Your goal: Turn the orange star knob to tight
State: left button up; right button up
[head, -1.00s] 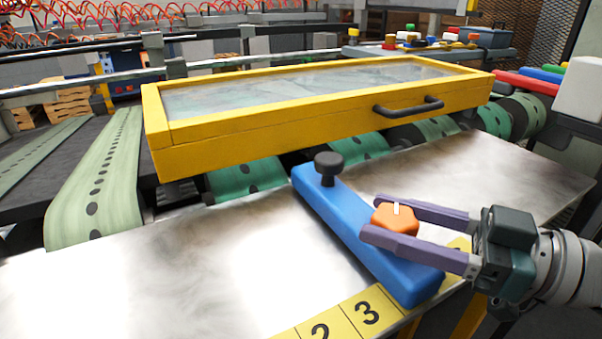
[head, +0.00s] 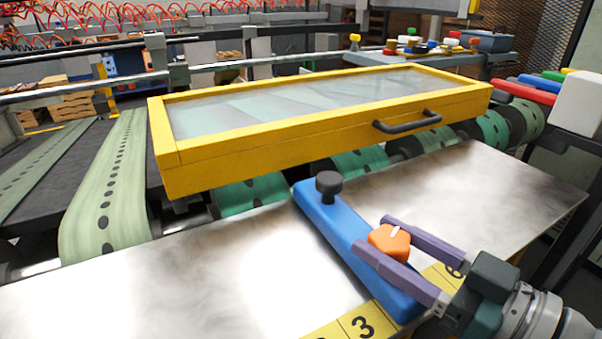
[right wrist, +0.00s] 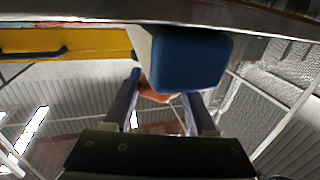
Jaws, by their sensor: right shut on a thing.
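The orange star knob (head: 390,242) sits on top of the blue bar (head: 335,225), near its front end, with a white mark on its top. My right gripper (head: 372,233) has its two purple fingers on either side of the knob and is shut on it. In the right wrist view, the knob (right wrist: 152,94) shows as an orange patch between the fingers, partly hidden by the blue bar's end (right wrist: 190,60). No label for tight can be made out. My left gripper is in neither view.
A black knob (head: 328,183) stands at the bar's far end. Behind it is a yellow-framed clear cover (head: 330,135) with a black handle (head: 407,122). The metal plate (head: 170,280) is clear on both sides of the bar. Yellow number tiles (head: 350,325) line the front edge.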

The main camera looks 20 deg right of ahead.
jog(key=m+h, duration=0.2)
jog(key=h, duration=0.1)
jog(key=m+t+h+p, duration=0.1)
jog(key=m+h, duration=0.2)
jog(key=h, duration=0.1)
jog(key=shift+h, duration=0.6)
jog(key=o, duration=1.4)
jog(key=s, duration=0.6)
jog(key=s+a+b, duration=0.1)
jog(key=s, duration=0.3)
